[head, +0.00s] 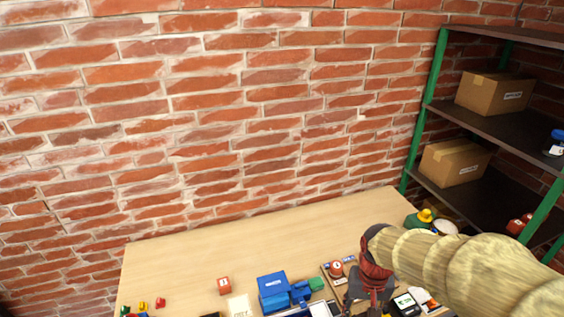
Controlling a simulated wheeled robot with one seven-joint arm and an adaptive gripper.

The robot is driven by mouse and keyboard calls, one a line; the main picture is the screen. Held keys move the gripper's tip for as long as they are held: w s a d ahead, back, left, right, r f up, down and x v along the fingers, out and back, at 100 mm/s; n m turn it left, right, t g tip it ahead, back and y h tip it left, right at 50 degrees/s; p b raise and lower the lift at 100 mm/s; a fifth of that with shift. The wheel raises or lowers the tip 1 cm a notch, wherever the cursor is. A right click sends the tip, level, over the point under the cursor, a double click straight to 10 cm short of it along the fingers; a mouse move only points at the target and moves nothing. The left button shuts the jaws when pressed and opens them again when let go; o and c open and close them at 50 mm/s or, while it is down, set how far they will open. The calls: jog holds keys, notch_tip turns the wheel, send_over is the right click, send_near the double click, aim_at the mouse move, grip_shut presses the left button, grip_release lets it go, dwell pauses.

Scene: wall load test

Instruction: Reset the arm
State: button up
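My arm (460,265) comes in from the lower right and reaches left over the wooden table (190,265). Its pale, ribbed links end in a dark and reddish wrist that points down. My gripper (370,304) is below it at the bottom edge of the picture, above or among small items on the table's right part. Its fingertips are not clear, so I cannot tell whether it is open, shut or touching anything.
Small coloured pieces (143,305) lie at left. A green-framed shelf (425,110) with cardboard boxes stands at right. The table's back left is clear.

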jog(key=s+r+n+t, duration=0.1)
jog(key=s+r+t, duration=0.2)
jog(key=s+r, duration=0.2)
jog(key=s+r+t+b, duration=0.1)
jog(key=s+r, duration=0.3)
jog(key=r, duration=0.6)
jog(key=shift+s+a+r+n+t+b, duration=0.3)
jog(key=shift+s+a+r+n+t, duration=0.1)
jog(key=shift+t, duration=0.5)
